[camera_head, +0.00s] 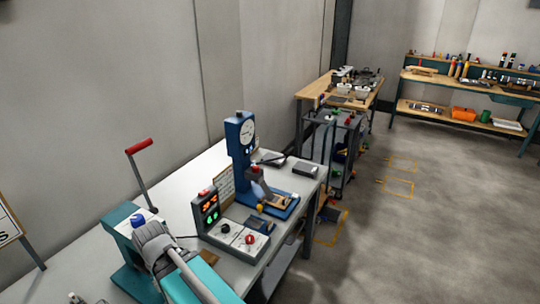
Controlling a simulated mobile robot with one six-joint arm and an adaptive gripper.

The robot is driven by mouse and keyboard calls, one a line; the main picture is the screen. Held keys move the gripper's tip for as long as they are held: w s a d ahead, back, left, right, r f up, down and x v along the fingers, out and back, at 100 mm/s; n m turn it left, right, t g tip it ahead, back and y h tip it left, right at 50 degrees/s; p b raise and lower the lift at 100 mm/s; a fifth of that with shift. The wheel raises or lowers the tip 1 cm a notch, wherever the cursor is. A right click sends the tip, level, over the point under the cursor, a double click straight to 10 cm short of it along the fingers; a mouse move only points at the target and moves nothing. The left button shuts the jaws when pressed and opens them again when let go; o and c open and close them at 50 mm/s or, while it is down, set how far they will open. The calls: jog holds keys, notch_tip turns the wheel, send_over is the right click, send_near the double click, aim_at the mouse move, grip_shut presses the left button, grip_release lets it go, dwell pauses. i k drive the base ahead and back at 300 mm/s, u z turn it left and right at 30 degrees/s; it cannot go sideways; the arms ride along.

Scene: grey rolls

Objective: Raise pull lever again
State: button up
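A lever with a red handle (139,146) stands at the left, its dark rod (145,182) leaning a little to the left as it rises from a teal machine (128,281). The handle is at the top, clear of the machine body and free of any gripper. A blue knob (138,221) sits near the foot of the rod.
On the same grey bench are a control box (236,237) with red and green lights, and a blue press (240,160) with a round dial. A dark cart (338,140) and wooden workbenches stand behind. The floor (400,245) at the right is clear.

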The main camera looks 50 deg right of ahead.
aim_at(289, 153)
jog(key=u, duration=0.25)
jog(key=k, duration=0.6)
jog(key=z, duration=1.55)
jog(key=i, duration=0.95)
